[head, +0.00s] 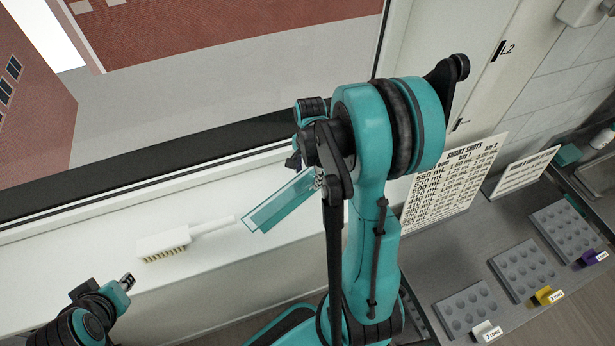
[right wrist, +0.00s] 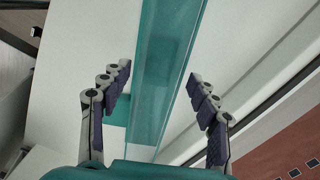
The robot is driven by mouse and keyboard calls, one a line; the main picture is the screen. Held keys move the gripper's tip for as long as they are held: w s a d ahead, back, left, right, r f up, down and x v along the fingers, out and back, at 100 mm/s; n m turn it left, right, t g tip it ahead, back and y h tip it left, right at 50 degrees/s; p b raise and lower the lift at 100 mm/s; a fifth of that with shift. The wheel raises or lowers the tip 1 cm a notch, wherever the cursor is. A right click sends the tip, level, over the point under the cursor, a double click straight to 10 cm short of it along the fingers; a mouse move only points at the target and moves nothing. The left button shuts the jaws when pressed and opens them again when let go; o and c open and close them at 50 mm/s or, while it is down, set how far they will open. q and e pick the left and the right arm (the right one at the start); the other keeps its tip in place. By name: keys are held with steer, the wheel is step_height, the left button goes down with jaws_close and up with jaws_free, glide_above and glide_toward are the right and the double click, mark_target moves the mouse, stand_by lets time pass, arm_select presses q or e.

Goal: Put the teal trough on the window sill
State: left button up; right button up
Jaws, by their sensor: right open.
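The teal trough (head: 282,203) is a long, see-through channel at the window, over the white window sill (head: 90,262). In the right wrist view the trough (right wrist: 168,70) runs lengthwise between the fingers. My right gripper (right wrist: 162,100) is open, with a finger on each side of the trough and a gap to both. In the head view the right gripper (head: 316,165) is at the trough's upper right end, partly hidden by its own arm. Whether the trough's whole underside touches the sill is unclear. My left gripper (head: 127,281) is low at the left, away from the trough; its jaws are too small to judge.
A white brush (head: 165,243) lies on the sill left of the trough. The dark window frame (head: 150,172) runs behind. At right, a metal counter holds several grey molds (head: 525,270) and a "Short shots" sign (head: 452,182).

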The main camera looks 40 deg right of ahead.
mark_target(308, 181)
step_height(308, 181, up, 9)
steer(key=p, duration=0.2)
steer(key=s+a+r+n+t, duration=0.3)
steer(key=a+r+n, duration=0.1)
steer(key=a+n, duration=0.4)
steer(key=s+a+r+n+t, duration=0.3)
steer(key=a+n+t, duration=0.1)
steer(key=a+n, duration=0.5)
steer(key=shift+r, duration=0.35)
